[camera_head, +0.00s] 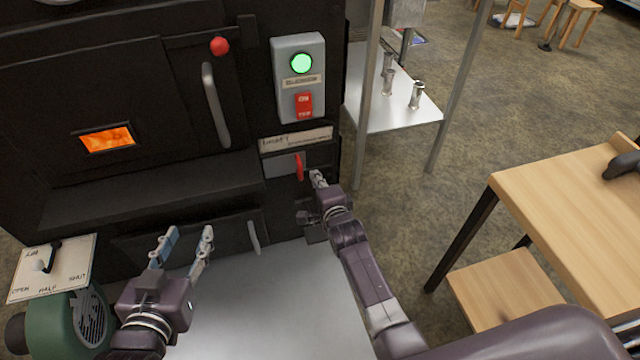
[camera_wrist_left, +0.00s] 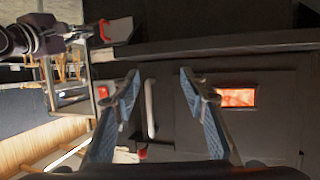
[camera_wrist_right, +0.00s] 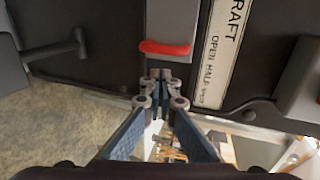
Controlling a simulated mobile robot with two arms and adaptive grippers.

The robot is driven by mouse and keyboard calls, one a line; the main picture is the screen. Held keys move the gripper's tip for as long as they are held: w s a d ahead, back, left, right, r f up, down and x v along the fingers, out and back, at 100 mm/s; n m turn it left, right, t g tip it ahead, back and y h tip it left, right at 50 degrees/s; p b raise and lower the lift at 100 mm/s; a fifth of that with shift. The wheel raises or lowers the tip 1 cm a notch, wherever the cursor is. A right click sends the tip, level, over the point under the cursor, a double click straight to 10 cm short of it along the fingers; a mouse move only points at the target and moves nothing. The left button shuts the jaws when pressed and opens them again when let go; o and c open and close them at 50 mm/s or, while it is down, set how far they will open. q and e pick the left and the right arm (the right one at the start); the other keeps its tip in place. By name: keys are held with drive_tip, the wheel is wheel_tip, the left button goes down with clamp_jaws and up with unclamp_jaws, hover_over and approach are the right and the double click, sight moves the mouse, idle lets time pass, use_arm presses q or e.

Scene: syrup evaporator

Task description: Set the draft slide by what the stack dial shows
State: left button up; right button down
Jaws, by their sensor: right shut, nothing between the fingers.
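The draft slide's red handle (camera_head: 299,167) sits on a grey metal plate (camera_head: 283,164) below the draft label (camera_head: 296,140) on the black evaporator front. In the right wrist view the red handle (camera_wrist_right: 165,48) lies just beyond my right fingertips, beside the label strip (camera_wrist_right: 222,50). My right gripper (camera_head: 317,180) is shut and empty, just right of the handle; it also shows in the right wrist view (camera_wrist_right: 159,80). A small gap shows between fingertips and handle. My left gripper (camera_head: 186,240) is open and empty over the silver surface. I cannot make out a stack dial.
A grey box with a lit green lamp (camera_head: 302,63) and red switch (camera_head: 304,104) is above the slide. A firebox door with a glowing window (camera_head: 107,139) is left. A green blower (camera_head: 62,318) has an open/half/shut plate (camera_head: 22,282). A wooden table (camera_head: 575,220) stands right.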

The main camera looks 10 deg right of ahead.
use_arm(q)
drive_tip(key=s+a+f+g+y+p, duration=0.1)
drive_tip(key=s+a+f+g, duration=0.1)
drive_tip(key=s+f+g, duration=0.2)
drive_tip(key=s+a+f+g+y+p, duration=0.1)
drive_tip(key=s+a+f+g+p, duration=0.1)
drive_tip(key=s+f+g, duration=0.3)
drive_tip(key=shift+s+a+f+n, duration=0.3)
drive_tip(key=shift+s+a+f, duration=0.35)
drive_tip(key=shift+s+f, duration=1.5)
use_arm(e)
drive_tip(key=shift+v, duration=1.9)
use_arm(q)
drive_tip(key=shift+s+r, duration=0.75)
drive_tip(key=shift+s, duration=0.05)
use_arm(e)
drive_tip(key=shift+f, duration=0.15)
